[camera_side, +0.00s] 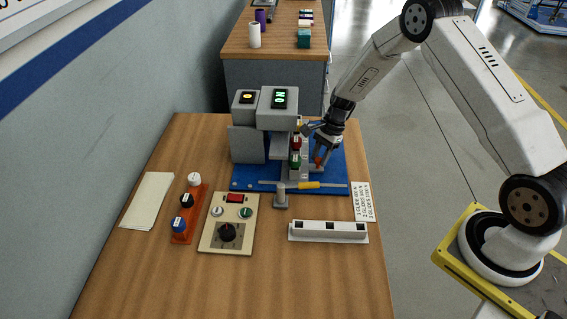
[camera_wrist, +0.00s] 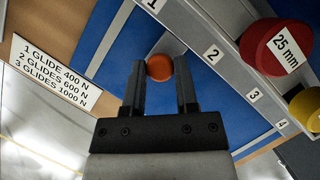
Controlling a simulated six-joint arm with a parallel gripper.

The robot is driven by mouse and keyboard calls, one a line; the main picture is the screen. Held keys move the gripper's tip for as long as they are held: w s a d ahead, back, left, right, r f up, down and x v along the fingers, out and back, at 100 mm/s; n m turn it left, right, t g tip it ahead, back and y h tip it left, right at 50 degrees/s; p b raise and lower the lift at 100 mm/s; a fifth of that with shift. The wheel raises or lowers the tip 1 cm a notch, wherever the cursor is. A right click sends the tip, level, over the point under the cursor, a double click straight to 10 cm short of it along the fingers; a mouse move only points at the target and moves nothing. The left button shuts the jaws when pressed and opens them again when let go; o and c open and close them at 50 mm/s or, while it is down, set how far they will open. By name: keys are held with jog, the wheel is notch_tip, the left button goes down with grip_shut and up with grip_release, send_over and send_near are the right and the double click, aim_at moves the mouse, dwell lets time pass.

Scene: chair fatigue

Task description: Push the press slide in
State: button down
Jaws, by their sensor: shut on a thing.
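The press (camera_side: 278,108) is a grey machine on a blue base plate at the back of the table, with a lit green display on its head. Beside it is a grey numbered rail (camera_wrist: 228,62), holding red and green pieces in the side view. A small round orange knob (camera_wrist: 160,68) is between my fingertips; it also shows in the side view (camera_side: 318,160). My gripper (camera_wrist: 159,82) is shut on this knob, to the right of the rail and low over the blue plate (camera_wrist: 110,90). How the knob joins the slide is hidden.
In front are a control box (camera_side: 228,240), a white holder (camera_side: 328,231) and a force card (camera_side: 363,202).

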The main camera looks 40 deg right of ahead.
aim_at(303, 165)
jog(key=shift+w, duration=0.1)
jog(key=shift+w+a, duration=1.7)
jog(key=shift+r, duration=0.1)
jog(key=shift+c, duration=2.1)
grip_release()
jog(key=shift+a, duration=0.1)
jog(key=shift+v, duration=3.85)
jog(key=shift+s, duration=0.1)
